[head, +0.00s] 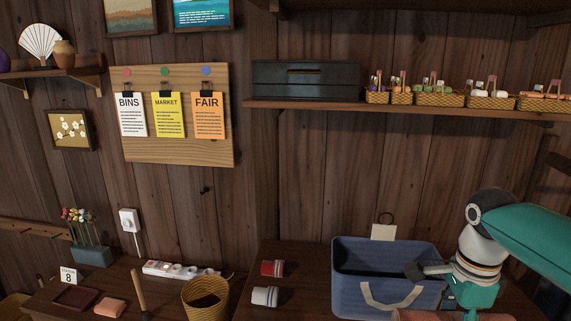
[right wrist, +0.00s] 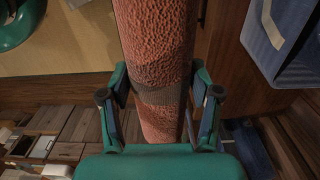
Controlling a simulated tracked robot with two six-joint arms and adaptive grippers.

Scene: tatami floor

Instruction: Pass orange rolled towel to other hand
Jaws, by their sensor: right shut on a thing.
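The orange rolled towel (right wrist: 155,40) runs up and down through the middle of the right wrist view, with a brownish band around it. My right gripper (right wrist: 160,82) is shut on it, one finger on each side near the band. In the head view, my right arm comes in from the right, in front of the blue bin. Part of the towel (head: 440,315) shows there at the bottom edge; the rest is cut off. My left gripper is not in the head view, and I cannot make it out in the right wrist view.
The blue bin (head: 350,282) stands on the dark table close behind my right gripper. A red roll (head: 272,268) and a white roll (head: 265,296) lie to its left. A wicker basket (head: 206,298) and a power strip (head: 180,270) are farther left. A shelf (head: 400,107) runs above.

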